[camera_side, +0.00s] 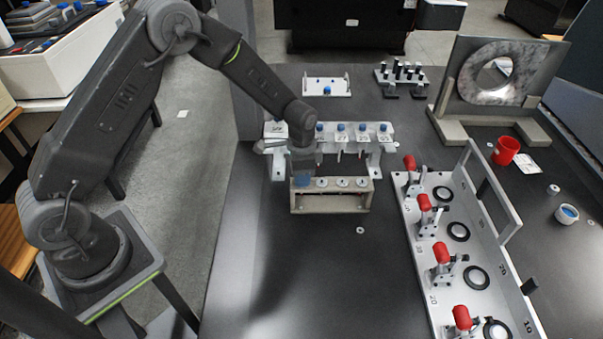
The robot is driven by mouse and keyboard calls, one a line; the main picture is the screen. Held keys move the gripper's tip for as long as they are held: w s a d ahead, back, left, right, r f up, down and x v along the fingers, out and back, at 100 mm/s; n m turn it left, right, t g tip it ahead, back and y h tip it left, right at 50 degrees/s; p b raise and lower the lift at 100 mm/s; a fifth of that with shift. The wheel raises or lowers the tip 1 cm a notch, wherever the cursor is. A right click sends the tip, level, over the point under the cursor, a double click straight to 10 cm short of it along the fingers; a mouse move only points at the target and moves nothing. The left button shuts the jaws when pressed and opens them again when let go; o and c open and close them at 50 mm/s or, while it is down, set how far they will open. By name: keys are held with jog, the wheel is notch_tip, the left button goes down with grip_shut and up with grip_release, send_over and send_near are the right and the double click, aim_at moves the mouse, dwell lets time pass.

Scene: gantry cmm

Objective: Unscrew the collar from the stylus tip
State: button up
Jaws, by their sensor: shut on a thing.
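My gripper (302,172) points down at the left end of a beige stand (330,203). It is shut on a small part there, which I take to be the collar. The jaws and a bluish patch hide most of this part and the stylus tip. Several pale round parts (342,182) sit in a row along the stand's top, to the right of my gripper. Behind the stand, a light rack (373,140) holds several blue-topped styli (363,127) with number labels.
A fixture plate (425,262) with several red-handled clamps (442,253) stands at the right. A small ring (360,230) lies on the dark table in front of the stand. A red cup (506,151) and a large ringed stand (455,95) are further right. The front middle is mostly clear.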

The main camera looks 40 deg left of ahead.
jog(key=shift+n, duration=1.1)
jog(key=n, duration=0.4)
jog(key=shift+n, duration=0.6)
jog(key=n, duration=0.4)
jog(key=shift+n, duration=0.6)
